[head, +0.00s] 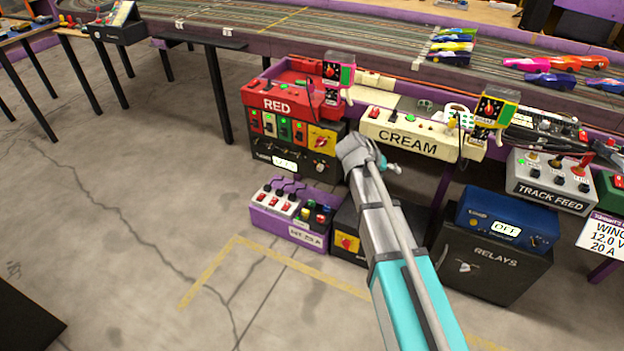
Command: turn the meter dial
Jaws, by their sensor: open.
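No dial is clearly marked as the meter dial, and I cannot tell which one it is. A blue box (478,212) with a small display and a knob stands on the black RELAYS cabinet at the right. A black panel (262,143) with a display and several small knobs sits under the red RED box. My gripper (392,169) is at the end of my arm, in front of and below the cream CREAM box (372,129). It is open; its fingers are small and partly hidden by the wrist. I see no contact with a dial.
The purple-edged slot track table (420,75) runs across the back with several cars. A purple switch box (262,214) and a black box (347,258) stand low, left of my arm. A TRACK FEED box (520,187) is at the right.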

